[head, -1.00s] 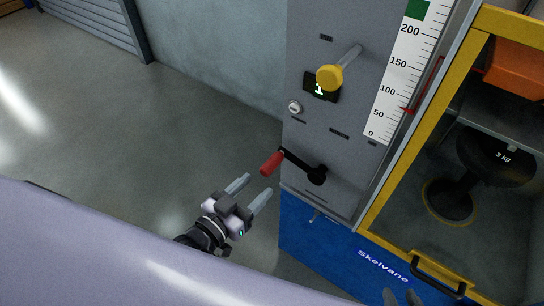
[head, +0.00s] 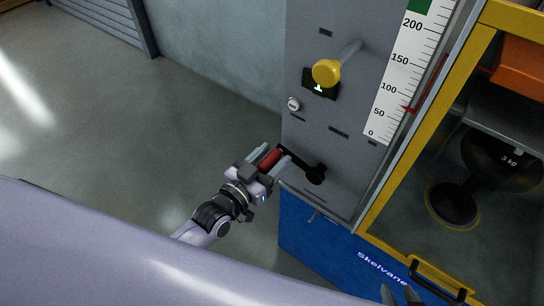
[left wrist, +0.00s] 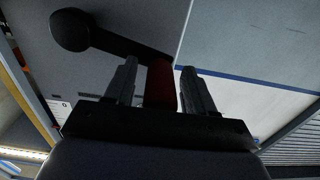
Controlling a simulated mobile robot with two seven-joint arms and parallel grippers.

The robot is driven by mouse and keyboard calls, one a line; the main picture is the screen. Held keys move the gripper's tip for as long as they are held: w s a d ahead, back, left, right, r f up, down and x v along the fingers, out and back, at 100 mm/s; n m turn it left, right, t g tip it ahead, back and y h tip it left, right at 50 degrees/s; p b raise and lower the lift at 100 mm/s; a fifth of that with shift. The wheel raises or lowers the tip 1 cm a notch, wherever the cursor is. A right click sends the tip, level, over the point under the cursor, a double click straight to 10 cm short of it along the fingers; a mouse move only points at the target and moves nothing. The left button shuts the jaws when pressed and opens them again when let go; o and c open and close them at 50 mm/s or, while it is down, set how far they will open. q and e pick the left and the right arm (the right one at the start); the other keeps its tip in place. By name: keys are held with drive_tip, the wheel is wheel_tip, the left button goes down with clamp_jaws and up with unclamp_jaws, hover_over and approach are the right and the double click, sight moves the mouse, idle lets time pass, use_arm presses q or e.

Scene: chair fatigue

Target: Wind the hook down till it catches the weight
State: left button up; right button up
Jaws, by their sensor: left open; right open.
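The crank on the grey machine panel has a black arm (head: 300,163) and a red handle (head: 270,159). My left gripper (head: 271,156) is open, with its fingers on either side of the red handle. A black stool-shaped weight (head: 490,165) marked 3 kg is behind the yellow-framed door. The hook does not show. The tips of my right gripper (head: 400,295) show at the bottom edge.
A yellow knob (head: 326,73) sticks out above a small lit display (head: 318,88). A white scale (head: 394,85) with a red pointer runs up the panel. The yellow door frame (head: 415,130) has a black handle (head: 437,284). The floor at left is clear.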

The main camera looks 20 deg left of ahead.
use_arm(q)
drive_tip(key=shift+w+d, duration=0.1)
drive_tip(key=shift+w, duration=0.05)
drive_tip(key=shift+c, duration=0.3)
clamp_jaws()
drive_tip(key=shift+f+n, duration=0.3)
drive_tip(key=shift+f, duration=0.15)
